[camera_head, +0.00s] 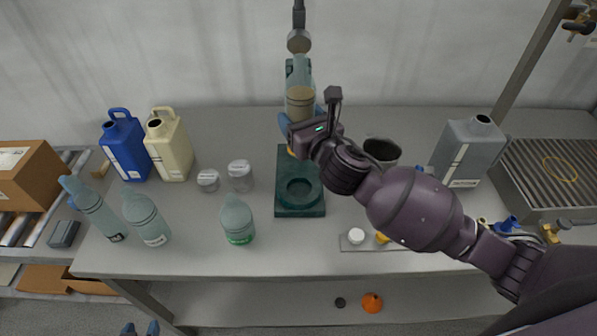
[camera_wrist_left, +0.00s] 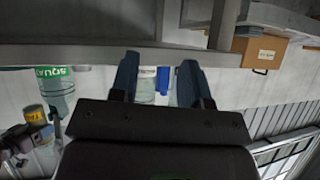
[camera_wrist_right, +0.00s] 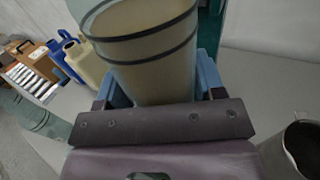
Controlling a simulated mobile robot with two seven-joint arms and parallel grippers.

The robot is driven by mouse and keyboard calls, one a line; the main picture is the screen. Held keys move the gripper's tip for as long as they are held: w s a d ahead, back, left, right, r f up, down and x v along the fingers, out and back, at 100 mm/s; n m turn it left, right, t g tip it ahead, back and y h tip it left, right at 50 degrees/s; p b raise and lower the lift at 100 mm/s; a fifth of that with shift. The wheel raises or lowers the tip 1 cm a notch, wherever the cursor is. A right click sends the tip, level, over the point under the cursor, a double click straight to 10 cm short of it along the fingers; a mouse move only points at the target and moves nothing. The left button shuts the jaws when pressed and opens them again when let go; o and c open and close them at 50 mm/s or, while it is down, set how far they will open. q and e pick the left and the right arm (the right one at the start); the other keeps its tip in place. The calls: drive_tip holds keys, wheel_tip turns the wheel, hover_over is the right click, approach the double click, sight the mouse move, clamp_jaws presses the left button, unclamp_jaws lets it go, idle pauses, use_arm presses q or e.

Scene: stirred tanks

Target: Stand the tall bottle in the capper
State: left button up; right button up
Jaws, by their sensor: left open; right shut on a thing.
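The tall bottle (camera_head: 300,103), a translucent blue-green cylinder with a beige band, is held upright or nearly so in my right gripper (camera_head: 302,118). In the right wrist view the shut fingers grip the sides of the bottle (camera_wrist_right: 147,55). The capper (camera_head: 284,160) is a dark green stand with an empty round recess near its front. In the head view the bottle shows above and behind that recess, apart from it; its base is partly hidden by my gripper. My left gripper (camera_head: 140,328) is open and empty below the table's front edge; its fingers also show in the left wrist view (camera_wrist_left: 157,85).
Left of the capper stand a squat bottle (camera_head: 238,222), two clear jars (camera_head: 240,177), two more bottles (camera_head: 147,218), and blue (camera_head: 125,150) and cream jugs (camera_head: 168,150). Right are a metal beaker (camera_head: 382,150), a grey jug (camera_head: 468,155) and a strip with caps (camera_head: 356,238).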

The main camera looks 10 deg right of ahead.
wheel_tip(320, 180, down, 15)
drive_tip(key=b, duration=0.3)
drive_tip(key=shift+w+b, duration=0.1)
drive_tip(key=shift+b, duration=0.2)
use_arm(q)
drive_tip(key=f, duration=0.1)
drive_tip(key=w+f, duration=0.1)
drive_tip(key=f, duration=0.1)
drive_tip(key=shift+d, duration=0.1)
use_arm(e)
drive_tip(key=shift+r, duration=0.1)
use_arm(q)
drive_tip(key=shift+s+f, duration=0.1)
drive_tip(key=shift+s+f, duration=0.15)
drive_tip(key=shift+f, duration=0.05)
use_arm(e)
drive_tip(key=o, duration=1.3)
drive_tip(key=shift+c, duration=0.2)
